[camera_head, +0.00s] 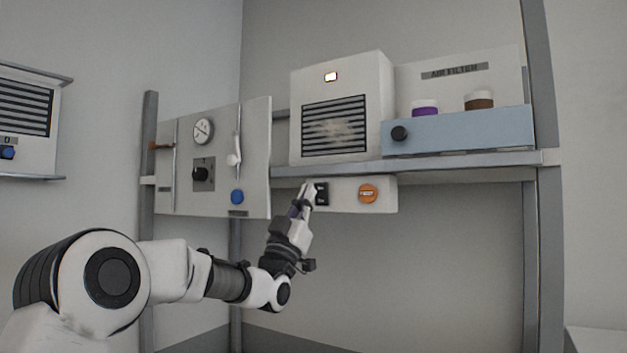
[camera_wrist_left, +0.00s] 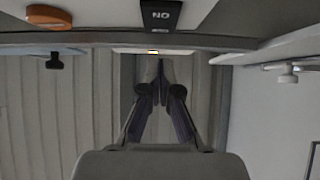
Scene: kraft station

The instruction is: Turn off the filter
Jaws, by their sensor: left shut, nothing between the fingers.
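The filter unit is a white box (camera_head: 370,95) on the shelf, with a dark slotted grille and a lit indicator (camera_head: 330,76) on its front. Below it, a white strip panel (camera_head: 343,204) carries a black switch (camera_head: 321,194) and an orange round button (camera_head: 368,194). In the left wrist view the switch (camera_wrist_left: 160,14) bears the word ON, upside down, and the orange button (camera_wrist_left: 48,16) is at top left. My left gripper (camera_head: 309,188) is shut and empty, its tips just left of the switch; I cannot tell whether they touch it. My right gripper is out of view.
A panel with a gauge (camera_head: 203,131), a black knob (camera_head: 200,174) and a blue button (camera_head: 237,197) stands left of the filter. A blue tray (camera_head: 460,135) with two jars is at right, under an AIR FILTER sign (camera_head: 454,70). The shelf edge (camera_head: 450,164) overhangs the strip panel.

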